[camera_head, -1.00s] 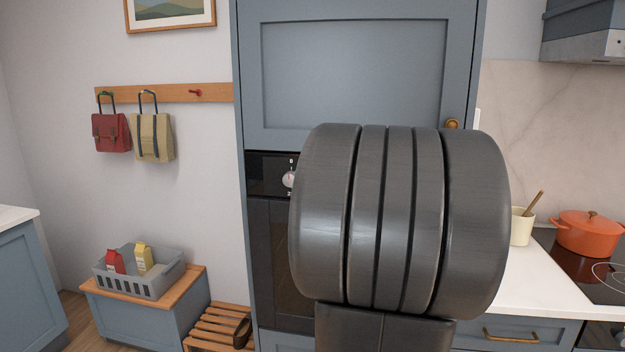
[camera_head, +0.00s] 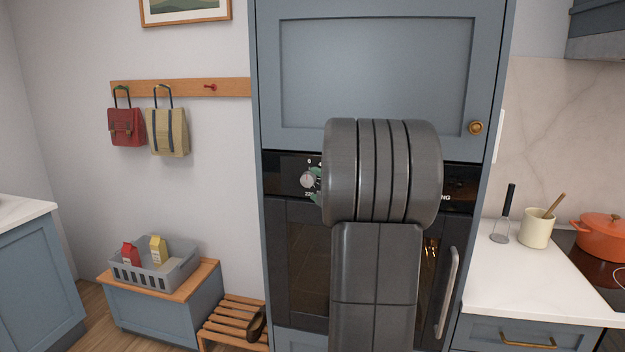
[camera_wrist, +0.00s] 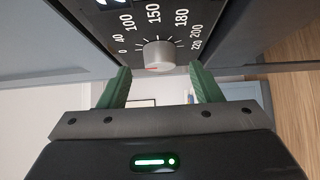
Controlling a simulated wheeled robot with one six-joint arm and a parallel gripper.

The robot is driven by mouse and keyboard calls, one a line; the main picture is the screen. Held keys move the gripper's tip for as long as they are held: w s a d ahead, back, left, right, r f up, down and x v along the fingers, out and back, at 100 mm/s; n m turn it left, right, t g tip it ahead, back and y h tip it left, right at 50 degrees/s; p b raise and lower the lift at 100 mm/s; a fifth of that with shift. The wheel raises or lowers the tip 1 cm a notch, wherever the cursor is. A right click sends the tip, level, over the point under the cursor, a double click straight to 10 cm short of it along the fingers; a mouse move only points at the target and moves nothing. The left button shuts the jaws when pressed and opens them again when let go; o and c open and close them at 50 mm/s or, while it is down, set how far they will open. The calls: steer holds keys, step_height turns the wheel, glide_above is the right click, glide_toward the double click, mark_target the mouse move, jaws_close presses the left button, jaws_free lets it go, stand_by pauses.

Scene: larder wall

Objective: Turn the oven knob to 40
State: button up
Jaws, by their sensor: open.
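The oven knob (camera_wrist: 158,54) is a round pale-grey dial on the black oven panel (camera_head: 287,164). In the wrist view its printed scale runs from 0 and 40 on the left, through 100, 150 and 180, to 220 on the right. A small red mark shows on the knob's near face, toward the left; its exact reading is unclear. The knob also shows in the head view (camera_head: 307,180). My gripper (camera_wrist: 159,71) is open, with one green finger on each side of the knob, apart from it. In the head view my arm hides most of the gripper.
The oven door handle (camera_head: 448,292) is at the right of the oven, below the panel. A blue cupboard door (camera_head: 380,75) is above. The white counter (camera_head: 510,280) at right holds a cream pot (camera_head: 536,230). A slatted bench (camera_head: 232,322) stands low at left.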

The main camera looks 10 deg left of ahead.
mark_target(311, 183)
steer(key=shift+x, duration=1.5)
steer(key=c, duration=1)
steer(key=shift+f, duration=0.1)
steer(key=shift+f+b, duration=0.15)
steer(key=shift+b, duration=0.35)
